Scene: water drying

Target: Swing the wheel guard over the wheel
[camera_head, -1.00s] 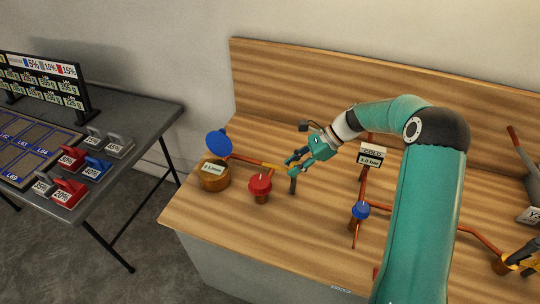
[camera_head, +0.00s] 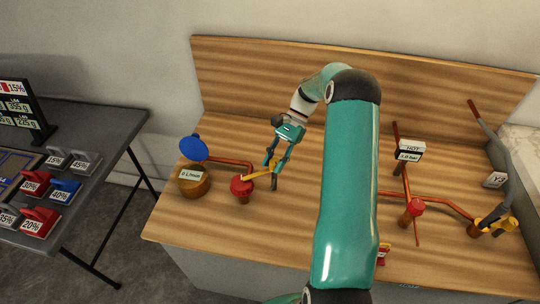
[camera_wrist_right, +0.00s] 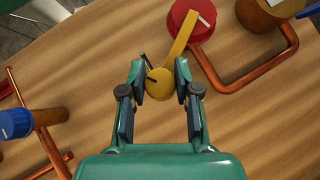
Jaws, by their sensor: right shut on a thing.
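The wheel guard is a yellow strip (camera_head: 259,174) on a dark upright post (camera_head: 274,184), with a round end. The red wheel (camera_head: 241,188) is at its left. In the right wrist view, the guard (camera_wrist_right: 177,45) reaches from its round end to the red wheel (camera_wrist_right: 180,16), and its tip overlaps the wheel's edge in the picture. Whether it touches the wheel I cannot tell. My right gripper (camera_head: 274,167) is shut on the guard's round end; its fingers (camera_wrist_right: 160,84) are on both sides of it. My left gripper is not in view.
A copper pipe (camera_head: 232,161), a blue disc (camera_head: 193,148) and a wooden cylinder with a label (camera_head: 193,182) stand close left of the guard. Another red knob (camera_head: 415,206) and a white sign (camera_head: 410,151) stand to the right. A dark table (camera_head: 100,125) with weights is at left.

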